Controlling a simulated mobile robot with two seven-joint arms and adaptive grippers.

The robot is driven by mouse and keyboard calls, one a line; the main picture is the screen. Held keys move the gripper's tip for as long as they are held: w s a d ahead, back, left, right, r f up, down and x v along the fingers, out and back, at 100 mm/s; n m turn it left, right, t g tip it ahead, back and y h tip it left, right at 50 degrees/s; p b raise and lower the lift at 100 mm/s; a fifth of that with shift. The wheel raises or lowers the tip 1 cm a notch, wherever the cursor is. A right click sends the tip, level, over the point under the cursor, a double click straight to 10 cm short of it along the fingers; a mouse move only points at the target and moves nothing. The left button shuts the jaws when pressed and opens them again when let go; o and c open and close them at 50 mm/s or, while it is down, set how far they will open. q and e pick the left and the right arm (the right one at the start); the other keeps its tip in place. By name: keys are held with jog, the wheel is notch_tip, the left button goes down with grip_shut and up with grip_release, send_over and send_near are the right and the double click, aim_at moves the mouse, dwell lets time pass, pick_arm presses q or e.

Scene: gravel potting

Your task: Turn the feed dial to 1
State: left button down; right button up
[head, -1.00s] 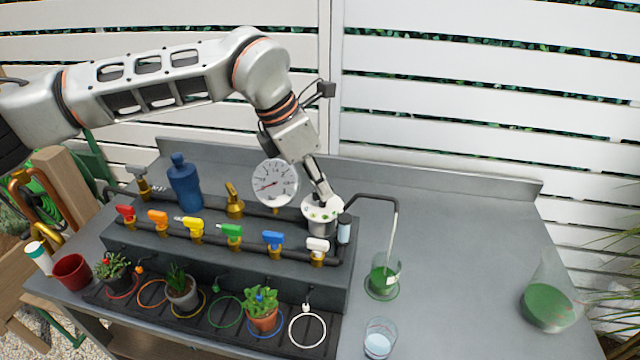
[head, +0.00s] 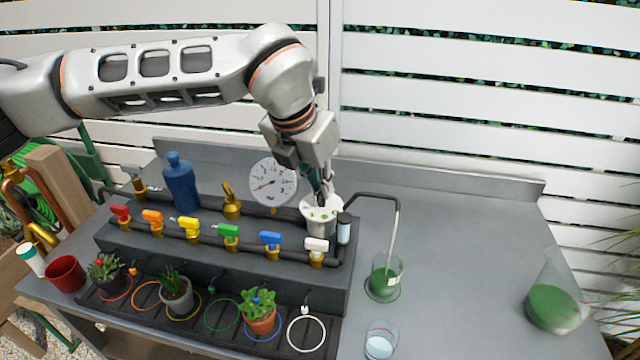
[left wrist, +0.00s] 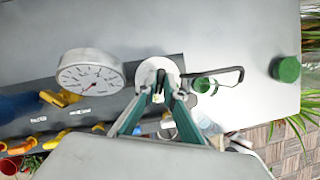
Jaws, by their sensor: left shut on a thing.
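The feed dial (head: 321,222) is a white round unit with green marks on its top, at the right end of the dark manifold. It also shows in the left wrist view (left wrist: 151,70). My left gripper (head: 325,200) points down onto the top of the dial and is shut on its knob. In the left wrist view the fingertips (left wrist: 160,92) meet over the dial. The fingers hide the knob, and I cannot read which number it points at. My right gripper is not in view.
A round gauge (head: 273,182) stands just left of the dial. Coloured valves, including a white one (head: 317,246), line the manifold front. A bent tube runs right into a beaker of green liquid (head: 384,278). A flask (head: 553,305) stands far right.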

pick_arm(q)
jog(key=shift+r, duration=0.15)
jog(key=c, duration=2.1)
grip_release()
jog(key=shift+c, duration=0.2)
jog(key=v, duration=1.2)
